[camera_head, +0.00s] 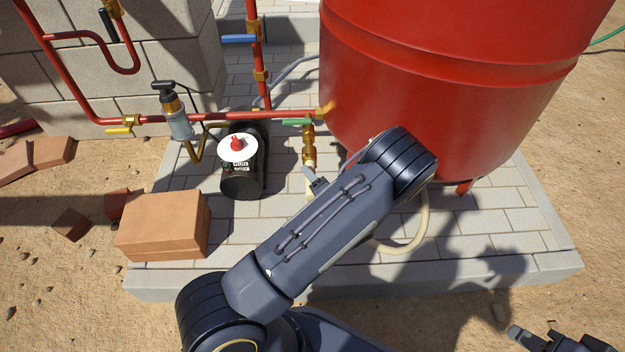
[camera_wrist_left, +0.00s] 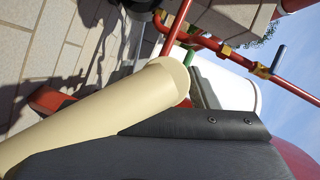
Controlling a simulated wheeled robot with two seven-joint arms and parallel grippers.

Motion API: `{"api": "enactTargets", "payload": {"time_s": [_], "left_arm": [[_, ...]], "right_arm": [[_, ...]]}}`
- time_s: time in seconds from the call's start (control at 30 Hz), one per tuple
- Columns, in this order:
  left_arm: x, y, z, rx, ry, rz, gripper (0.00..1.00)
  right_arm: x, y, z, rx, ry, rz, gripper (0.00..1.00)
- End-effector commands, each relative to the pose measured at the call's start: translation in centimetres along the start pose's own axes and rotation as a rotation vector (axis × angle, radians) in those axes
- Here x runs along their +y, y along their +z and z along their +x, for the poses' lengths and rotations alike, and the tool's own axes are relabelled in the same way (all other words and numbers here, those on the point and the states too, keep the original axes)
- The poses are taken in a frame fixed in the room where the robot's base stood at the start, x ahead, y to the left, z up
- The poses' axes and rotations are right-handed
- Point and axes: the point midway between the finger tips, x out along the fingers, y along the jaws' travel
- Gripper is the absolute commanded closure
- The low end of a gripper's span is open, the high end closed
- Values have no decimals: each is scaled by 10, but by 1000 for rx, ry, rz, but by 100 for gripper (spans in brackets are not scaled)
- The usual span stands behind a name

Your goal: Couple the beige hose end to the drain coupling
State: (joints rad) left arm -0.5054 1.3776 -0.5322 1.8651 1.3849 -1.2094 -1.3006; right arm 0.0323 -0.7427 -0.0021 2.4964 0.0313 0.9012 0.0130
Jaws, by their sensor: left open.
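The drain coupling (camera_head: 309,158) is a brass fitting hanging from the pipe beside the red tank, below a green valve handle. The beige hose (camera_head: 415,232) curves over the paving right of my left forearm in the head view; the forearm hides part of it. In the left wrist view the hose (camera_wrist_left: 95,105) runs large and close across the picture, its end at the upper middle. My left gripper (camera_head: 317,184) is open just below the coupling, mostly hidden behind my arm; whether it touches the hose is unclear. My right gripper (camera_head: 558,341) is partly cut off at bottom right.
The red tank (camera_head: 440,75) stands close on the right. A black cylinder with a white top (camera_head: 242,170) stands left of the coupling. Red pipes (camera_head: 220,116) with valves cross behind. A brick block (camera_head: 163,228) lies at the slab's left edge. Paving at right is clear.

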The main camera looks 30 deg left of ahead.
Motion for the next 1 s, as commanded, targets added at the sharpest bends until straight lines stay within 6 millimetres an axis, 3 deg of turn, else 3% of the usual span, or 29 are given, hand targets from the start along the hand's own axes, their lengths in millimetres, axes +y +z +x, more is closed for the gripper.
{"api": "enactTargets", "payload": {"time_s": [0.03, 0.13, 0.47, 1.0], "left_arm": [[0, 0, 0, 0, 1, 1, 39], [0, 0, 0, 0, 0, 1, 26], [0, 0, -4, 1, 0, 1, 26], [-1, -1, -65, 2, 0, 1, 26]], "right_arm": [[0, 0, 0, 0, 0, 0, 64], [0, 0, 0, 0, 0, 0, 64], [-1, -1, -1, 0, 0, 0, 64], [-7, -8, -15, 0, 0, 0, 64]]}}
